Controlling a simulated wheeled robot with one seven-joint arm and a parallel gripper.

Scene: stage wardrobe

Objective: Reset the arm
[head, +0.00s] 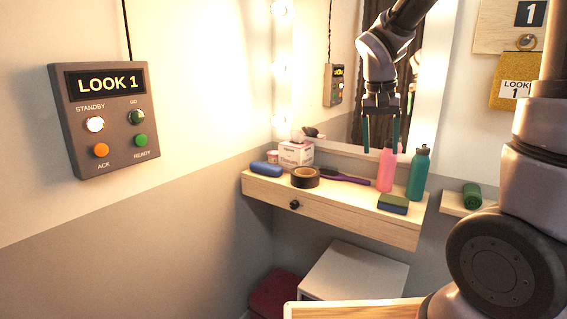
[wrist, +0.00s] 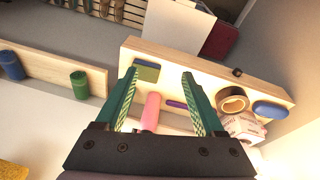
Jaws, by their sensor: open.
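My gripper (head: 380,133) hangs from the raised arm in front of the mirror, fingers pointing down above the wooden shelf (head: 330,206). Its two green fingers are apart with nothing held between them. In the wrist view the open fingers (wrist: 160,88) spread over the shelf, with the pink bottle (wrist: 151,112) showing between them, lower down. In the head view the pink bottle (head: 385,170) stands on the shelf just below the right fingertip. I cannot tell whether the gripper touches it.
The shelf holds a teal bottle (head: 418,172), a green-and-blue sponge (head: 393,204), a tape roll (head: 305,177), a purple brush (head: 343,177), a blue case (head: 266,169) and a tissue box (head: 296,153). A LOOK 1 panel (head: 105,152) is on the left wall. A white stool (head: 350,272) stands below.

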